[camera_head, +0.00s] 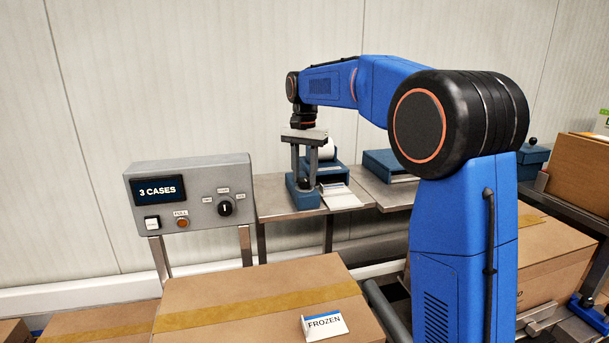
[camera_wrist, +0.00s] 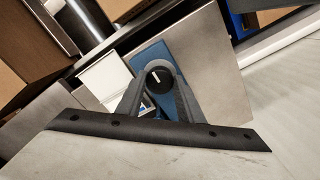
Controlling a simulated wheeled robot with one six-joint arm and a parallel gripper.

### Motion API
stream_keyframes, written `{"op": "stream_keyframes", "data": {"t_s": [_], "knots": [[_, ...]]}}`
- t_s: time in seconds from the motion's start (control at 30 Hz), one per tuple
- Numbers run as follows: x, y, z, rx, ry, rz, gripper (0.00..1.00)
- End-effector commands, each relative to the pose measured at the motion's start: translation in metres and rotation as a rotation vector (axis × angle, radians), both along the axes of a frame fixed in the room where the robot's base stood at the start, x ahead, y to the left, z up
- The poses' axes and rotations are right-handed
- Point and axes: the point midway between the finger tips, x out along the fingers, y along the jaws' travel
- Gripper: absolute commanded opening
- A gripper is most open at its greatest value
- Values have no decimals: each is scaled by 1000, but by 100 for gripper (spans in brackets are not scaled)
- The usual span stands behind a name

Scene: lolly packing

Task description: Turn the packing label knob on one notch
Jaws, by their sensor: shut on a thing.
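The black round label knob (camera_wrist: 158,77) with a white pointer line sits on a blue label unit (camera_wrist: 150,52), seen from above in the wrist view. My gripper (camera_wrist: 158,80) points down with its two fingers closed on the knob, one on each side. In the head view my gripper (camera_head: 304,182) stands over the front left of the blue unit (camera_head: 318,200). The knob there is mostly hidden between the fingers. A white roll (camera_head: 326,150) shows behind the gripper, and white labels (camera_head: 338,196) lie at the unit's right front.
A grey control box (camera_head: 208,173) on posts stands left, with a display (camera_head: 160,190) reading "3 CASES" and its own black knob (camera_head: 225,208). A carton (camera_head: 250,285) with a "FROZEN" card (camera_head: 324,325) is in front. Another blue unit (camera_head: 388,163) stands right on the steel table.

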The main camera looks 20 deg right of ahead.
Motion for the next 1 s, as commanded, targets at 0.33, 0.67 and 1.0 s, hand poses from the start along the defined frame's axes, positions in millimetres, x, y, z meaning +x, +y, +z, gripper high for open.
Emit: {"op": "stream_keyframes", "data": {"t_s": [0.33, 0.67, 1.0], "knots": [[1, 0, 1, 0, -3, -4, 11], [0, 0, 0, 0, -1, -4, 52], [1, 0, 21, 0, -3, -3, 52]]}}
